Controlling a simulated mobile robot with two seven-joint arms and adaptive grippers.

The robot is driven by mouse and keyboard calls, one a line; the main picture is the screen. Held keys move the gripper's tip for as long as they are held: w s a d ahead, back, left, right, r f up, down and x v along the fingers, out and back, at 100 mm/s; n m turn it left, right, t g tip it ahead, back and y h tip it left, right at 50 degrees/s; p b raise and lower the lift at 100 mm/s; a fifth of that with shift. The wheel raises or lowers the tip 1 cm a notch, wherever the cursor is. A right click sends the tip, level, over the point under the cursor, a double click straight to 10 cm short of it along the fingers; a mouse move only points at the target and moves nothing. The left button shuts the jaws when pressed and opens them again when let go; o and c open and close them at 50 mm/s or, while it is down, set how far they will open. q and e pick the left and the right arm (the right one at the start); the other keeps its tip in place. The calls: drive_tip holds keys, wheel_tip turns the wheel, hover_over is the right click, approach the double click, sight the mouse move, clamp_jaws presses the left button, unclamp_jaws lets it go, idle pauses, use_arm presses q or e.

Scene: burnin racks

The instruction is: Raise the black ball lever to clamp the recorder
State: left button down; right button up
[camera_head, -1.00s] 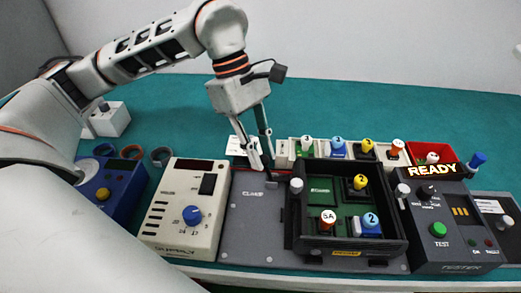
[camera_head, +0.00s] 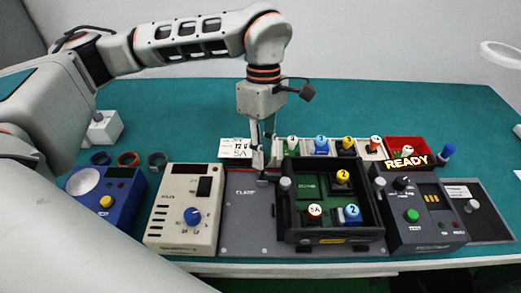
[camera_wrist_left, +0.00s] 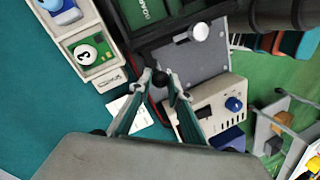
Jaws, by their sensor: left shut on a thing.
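The black ball lever (camera_wrist_left: 160,78) shows in the left wrist view, its dark ball between my fingertips. My left gripper (camera_head: 264,160) is at the back edge of the grey clamp plate (camera_head: 248,218) in the head view. In the left wrist view the gripper (camera_wrist_left: 160,82) is shut on the ball. The fingers mostly hide the lever in the head view. The recorder, a black open box (camera_head: 330,240) with a green board inside, sits on the right part of the plate. My right gripper is not in view.
A cream supply box (camera_head: 183,215) and a blue device (camera_head: 105,200) stand left of the plate. The dark tester (camera_head: 425,225), reading READY, stands right. A row of numbered knobs (camera_head: 321,145) and a red bin (camera_head: 405,145) lie behind. The back of the teal table is clear.

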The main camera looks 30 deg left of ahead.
use_arm(q)
drive_tip(key=c, duration=1.9)
unclamp_jaws()
drive_tip(key=shift+d, duration=0.1)
drive_tip(key=v, duration=1.2)
